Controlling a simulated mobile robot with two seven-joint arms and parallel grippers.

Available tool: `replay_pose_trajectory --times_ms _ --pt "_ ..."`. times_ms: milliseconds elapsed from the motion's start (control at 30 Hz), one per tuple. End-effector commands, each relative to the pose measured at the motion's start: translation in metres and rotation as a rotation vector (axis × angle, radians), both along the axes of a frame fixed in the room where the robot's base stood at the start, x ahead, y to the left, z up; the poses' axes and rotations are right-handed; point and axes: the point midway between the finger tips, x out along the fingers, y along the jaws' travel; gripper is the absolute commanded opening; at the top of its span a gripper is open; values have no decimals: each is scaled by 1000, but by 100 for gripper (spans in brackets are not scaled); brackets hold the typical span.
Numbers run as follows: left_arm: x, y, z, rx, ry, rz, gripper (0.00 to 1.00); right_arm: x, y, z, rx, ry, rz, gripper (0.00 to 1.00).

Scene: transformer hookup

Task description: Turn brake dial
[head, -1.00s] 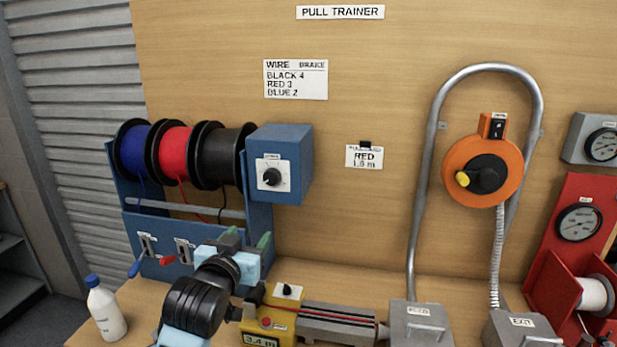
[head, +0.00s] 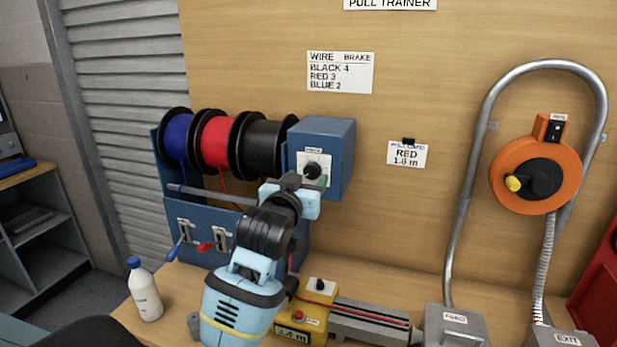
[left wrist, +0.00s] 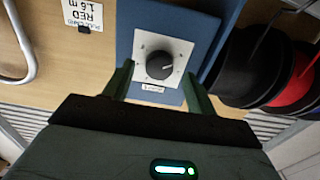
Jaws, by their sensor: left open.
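The brake dial (head: 313,171) is a black knob on a white plate on the blue box (head: 335,145) beside the wire spools. It also shows in the left wrist view (left wrist: 160,66), with its white pointer mark toward the right. My left gripper (left wrist: 157,72) is open and faces the dial, with one green finger on each side of it in the picture. I cannot tell whether the fingers touch it. In the head view my left gripper (head: 303,186) is just in front of the box and partly hides the plate. My right gripper is not in view.
Blue, red and black spools (head: 262,145) sit left of the box. A card (head: 340,72) reads black 4, red 3, blue 2 under wire and brake. A white bottle (head: 145,292) stands at the front left. A yellow unit (head: 312,310) is right of my arm.

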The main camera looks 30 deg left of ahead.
Motion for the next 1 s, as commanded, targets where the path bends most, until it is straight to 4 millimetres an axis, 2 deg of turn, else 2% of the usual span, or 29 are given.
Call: replay_pose_trajectory --times_ms 200,567,900,1000 --pt "17 4 1 0 -2 0 57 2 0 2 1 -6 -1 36" --pt "20 5 0 0 -1 -1 57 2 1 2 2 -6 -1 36" --pt "20 5 0 0 -1 0 12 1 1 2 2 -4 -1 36" --pt "20 5 0 3 0 0 12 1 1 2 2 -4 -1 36"
